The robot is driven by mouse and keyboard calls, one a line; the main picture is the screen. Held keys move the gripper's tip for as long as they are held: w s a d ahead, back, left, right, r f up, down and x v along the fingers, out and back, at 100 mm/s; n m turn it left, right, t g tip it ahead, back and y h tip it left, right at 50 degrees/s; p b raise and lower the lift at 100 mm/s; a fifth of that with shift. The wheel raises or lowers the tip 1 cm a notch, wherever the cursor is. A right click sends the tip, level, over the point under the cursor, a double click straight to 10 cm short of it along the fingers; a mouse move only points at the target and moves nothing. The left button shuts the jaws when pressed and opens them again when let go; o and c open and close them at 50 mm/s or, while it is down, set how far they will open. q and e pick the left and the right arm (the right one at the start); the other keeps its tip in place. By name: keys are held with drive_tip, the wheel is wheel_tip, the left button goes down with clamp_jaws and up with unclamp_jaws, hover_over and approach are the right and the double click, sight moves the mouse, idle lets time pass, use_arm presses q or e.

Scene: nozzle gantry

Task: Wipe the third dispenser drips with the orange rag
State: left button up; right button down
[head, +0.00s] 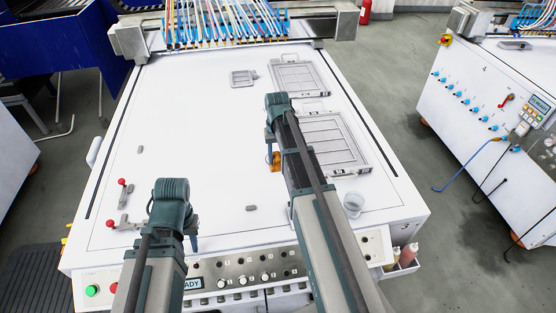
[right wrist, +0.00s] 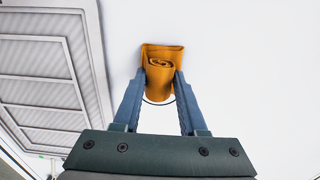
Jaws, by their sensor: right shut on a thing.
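The orange rag (head: 275,165) is a folded or rolled cloth. In the right wrist view, the rag (right wrist: 163,62) sits between the two fingertips of my right gripper (right wrist: 160,85), which is shut on it. In the head view my right gripper (head: 270,145) is partly hidden by its arm, over the white table left of the lower grey frame. My left gripper (head: 194,241) is mostly hidden behind its arm near the front edge; its jaws cannot be made out. A row of dispenser nozzles (head: 225,36) hangs from the gantry at the back. I cannot make out drips.
The white table (head: 190,110) is largely clear at left and centre. Two grey frames (head: 298,76) (head: 335,143) and a small grey plate (head: 243,78) lie on it. A clear cup (head: 353,204) stands front right. Red-knobbed clamps (head: 123,193) sit front left.

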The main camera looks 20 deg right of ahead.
drive_tip(key=shift+w+d, duration=0.15)
drive_tip(key=shift+w, duration=0.5)
drive_tip(key=shift+w, duration=0.1)
drive_tip(key=shift+w+d, duration=0.2)
drive_tip(key=shift+w, duration=0.6)
drive_tip(key=shift+w+d, duration=0.2)
drive_tip(key=shift+w, duration=0.55)
use_arm(q)
drive_tip(key=shift+s, duration=0.1)
